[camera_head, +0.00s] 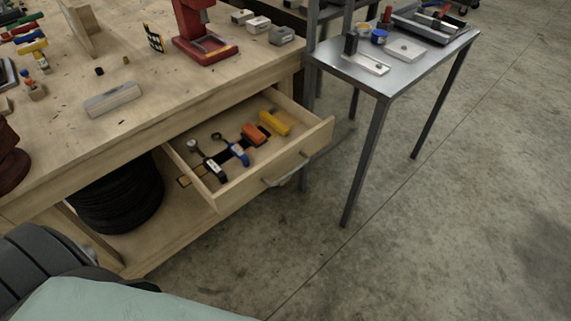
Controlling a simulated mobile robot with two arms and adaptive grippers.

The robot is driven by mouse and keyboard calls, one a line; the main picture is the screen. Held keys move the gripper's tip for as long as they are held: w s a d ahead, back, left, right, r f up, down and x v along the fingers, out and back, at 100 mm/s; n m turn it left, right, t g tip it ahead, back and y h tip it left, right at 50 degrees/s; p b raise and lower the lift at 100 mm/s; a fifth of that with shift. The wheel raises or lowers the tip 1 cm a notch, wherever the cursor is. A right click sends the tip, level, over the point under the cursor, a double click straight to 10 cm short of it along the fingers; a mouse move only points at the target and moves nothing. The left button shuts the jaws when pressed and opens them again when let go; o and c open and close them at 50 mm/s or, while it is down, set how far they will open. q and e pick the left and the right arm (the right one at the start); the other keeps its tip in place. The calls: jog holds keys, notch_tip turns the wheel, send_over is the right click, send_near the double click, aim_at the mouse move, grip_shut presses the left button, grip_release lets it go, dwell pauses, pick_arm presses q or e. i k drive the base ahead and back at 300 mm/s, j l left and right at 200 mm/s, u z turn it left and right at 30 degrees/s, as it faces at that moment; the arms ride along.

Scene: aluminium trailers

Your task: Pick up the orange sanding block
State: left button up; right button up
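The orange sanding block (254,135) appears to be the orange, roughly block-shaped item lying inside the open drawer (262,171) of the wooden workbench. It lies between a yellow block-like item (274,123) on its right and a blue-and-black tool (238,154) on its left. Its upper side shows and nothing covers it. Neither of my grippers is in view.
A tool with a round metal head (204,158) lies at the drawer's left. The workbench top (140,74) carries a red machine (200,35) and a grey block (112,99). A metal table (395,80) stands right. Concrete floor (430,230) is clear.

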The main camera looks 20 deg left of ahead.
aim_at(255, 137)
jog(key=u, duration=1.45)
jog(key=i+l, duration=0.35)
jog(key=l, duration=0.15)
jog(key=i+l+u, duration=0.15)
jog(key=i+l, duration=0.15)
jog(key=l, duration=0.15)
